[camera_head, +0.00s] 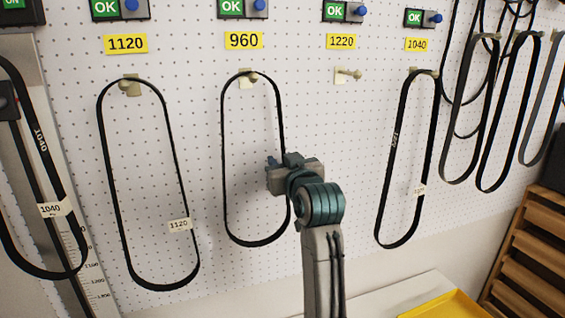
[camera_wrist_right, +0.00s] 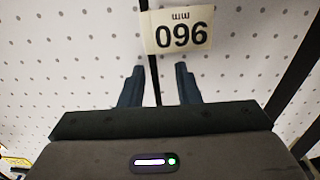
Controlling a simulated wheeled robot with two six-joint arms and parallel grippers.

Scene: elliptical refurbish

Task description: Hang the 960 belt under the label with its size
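The 960 belt (camera_head: 223,150) is a black loop hanging on the peg (camera_head: 250,77) under the yellow 960 label (camera_head: 244,40). My right gripper (camera_head: 288,162) is at the belt's right strand and hides part of it. In the right wrist view, the fingers (camera_wrist_right: 158,86) are apart, with a black strand between them. The belt's white tag (camera_wrist_right: 180,30) reads 960 upside down, just beyond the fingertips; the head view does not show it. I cannot tell whether a finger touches the strand. My left gripper is not in view.
A belt (camera_head: 105,160) tagged 1120 hangs under the 1120 label. The 1220 peg (camera_head: 348,75) is bare. Another belt (camera_head: 404,115) hangs under the 1040 label. A belt tagged 1040 (camera_head: 38,150) hangs at far left. More belts, a wooden rack (camera_head: 530,260) and a yellow tray (camera_head: 450,305) are right.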

